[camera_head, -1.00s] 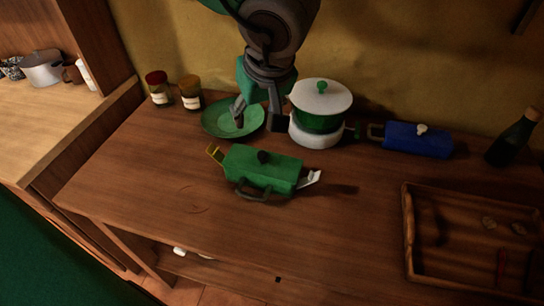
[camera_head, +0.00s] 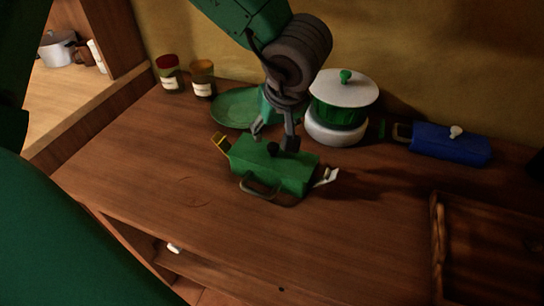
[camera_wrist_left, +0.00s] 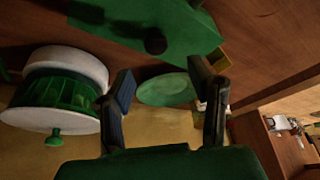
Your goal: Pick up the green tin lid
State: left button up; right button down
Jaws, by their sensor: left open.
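The green tin lid (camera_head: 295,160) is the top of a green box-shaped tin with a dark knob (camera_head: 272,150), a dark loop handle on its front, and a yellow piece and a white piece at its ends. The tin rests on the wooden counter. My left gripper (camera_head: 274,139) is open just behind and above the knob; contact cannot be told. In the left wrist view, the lid (camera_wrist_left: 190,30) and its knob (camera_wrist_left: 155,42) lie beyond the open, empty fingers (camera_wrist_left: 161,80). My right gripper is not in view.
A green plate (camera_head: 232,108) lies behind the tin. A green pot with a white lid (camera_head: 343,90) stands to the right, with a blue tin (camera_head: 450,146) beyond. Two jars (camera_head: 170,75) stand back left. A wooden tray (camera_head: 438,240) is front right. The front left counter is clear.

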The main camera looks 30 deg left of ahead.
aim_at(273, 145)
pick_arm(q)
jog(key=f, duration=0.1)
jog(key=f+b, duration=0.1)
jog(key=f, duration=0.3)
jog(key=shift+w+a+f, duration=0.1)
jog(key=shift+w+f, duration=0.05)
jog(key=shift+w, duration=0.25)
jog(key=shift+a+f, duration=0.1)
jog(key=shift+a, duration=0.25)
jog(key=shift+a, duration=0.1)
jog(key=c, duration=0.5)
grip_shut()
jog(key=shift+d, duration=0.2)
